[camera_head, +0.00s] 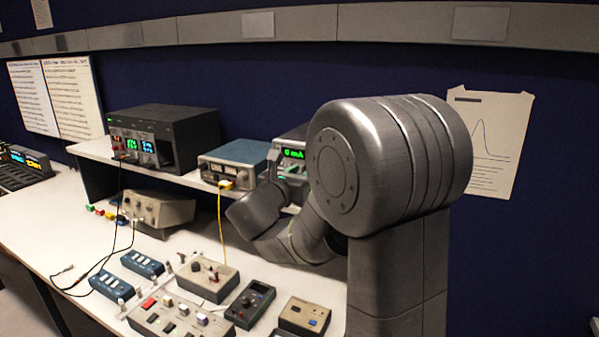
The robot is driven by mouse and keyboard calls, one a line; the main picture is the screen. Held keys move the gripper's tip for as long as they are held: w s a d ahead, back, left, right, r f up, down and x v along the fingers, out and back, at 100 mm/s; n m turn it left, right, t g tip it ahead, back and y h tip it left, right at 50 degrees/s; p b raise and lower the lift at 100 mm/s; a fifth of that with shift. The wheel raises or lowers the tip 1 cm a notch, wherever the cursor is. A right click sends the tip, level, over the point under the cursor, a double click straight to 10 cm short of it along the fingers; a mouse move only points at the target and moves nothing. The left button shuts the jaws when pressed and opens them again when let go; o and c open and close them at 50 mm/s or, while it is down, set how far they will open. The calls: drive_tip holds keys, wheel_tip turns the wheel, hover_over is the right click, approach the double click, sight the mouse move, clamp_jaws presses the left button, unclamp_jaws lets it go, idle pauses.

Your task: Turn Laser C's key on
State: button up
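A small instrument (293,150) with a green readout, seemingly "0 mA", sits on the raised shelf, partly behind my arm. It may be Laser C, but I cannot read a label that says so. Its lower front and any key are hidden or too small to make out. My gripper (274,168) seems to be at the instrument's left front edge, just above my grey wrist. Only a small part of it shows, and I cannot tell whether its fingers are apart or touch anything.
A black power supply (165,137) with lit digits is farther left. Several control boxes, including a beige one (208,275), crowd the white bench (60,225) below. Bare bench shows at the left.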

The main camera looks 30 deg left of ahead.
drive_tip(key=shift+c, duration=0.5)
clamp_jaws()
drive_tip(key=shift+f+b, duration=0.1)
drive_tip(key=shift+b, duration=0.3)
drive_tip(key=m+b, duration=1.7)
drive_tip(key=b, duration=0.9)
drive_tip(key=shift+d+f+m, duration=0.1)
drive_tip(key=shift+m, duration=0.3)
drive_tip(key=shift+b, duration=0.35)
